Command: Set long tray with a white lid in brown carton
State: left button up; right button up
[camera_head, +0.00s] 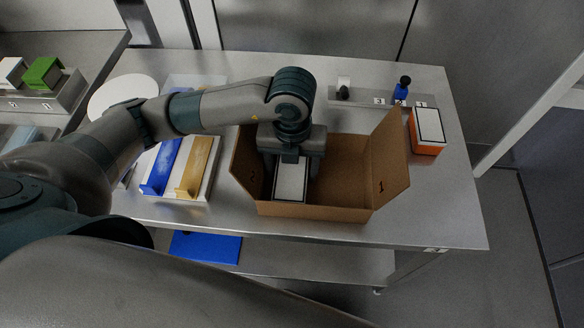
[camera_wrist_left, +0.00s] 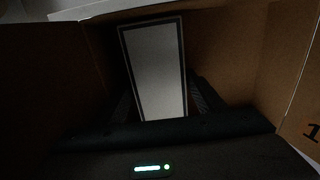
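The brown carton (camera_head: 319,212) stands open on the steel table, flaps spread. The long tray with a white lid (camera_head: 290,184) is dark-edged and lies inside it, toward the carton's left side. It also shows in the left wrist view (camera_wrist_left: 158,68), between the brown carton walls. My left gripper (camera_head: 289,160) points down into the carton over the tray's far part. In the left wrist view its dark fingers (camera_wrist_left: 163,95) flank the tray's long sides. Whether they press on it is too dark to tell. My right gripper is not in view.
Left of the carton, a white rack (camera_head: 210,186) holds a blue tray (camera_head: 162,166) and a yellow tray (camera_head: 194,167). An orange box with a white top (camera_head: 427,131) stands right. Behind are a blue bottle-like item (camera_head: 402,90) and a white round plate (camera_head: 122,92).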

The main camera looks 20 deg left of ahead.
aim_at(292, 167)
pick_arm(q)
jog(key=shift+r, duration=0.1)
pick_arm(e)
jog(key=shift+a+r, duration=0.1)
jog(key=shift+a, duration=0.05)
pick_arm(q)
jog(key=shift+r, duration=0.4)
notch_tip(292, 167, up, 6)
jog(key=shift+w+f+b, duration=0.1)
jog(key=shift+f+b, duration=0.05)
jog(key=shift+b, duration=0.2)
notch_tip(292, 167, up, 4)
jog(key=shift+r+b, duration=0.1)
jog(key=shift+b, duration=0.2)
jog(key=shift+r, duration=0.7)
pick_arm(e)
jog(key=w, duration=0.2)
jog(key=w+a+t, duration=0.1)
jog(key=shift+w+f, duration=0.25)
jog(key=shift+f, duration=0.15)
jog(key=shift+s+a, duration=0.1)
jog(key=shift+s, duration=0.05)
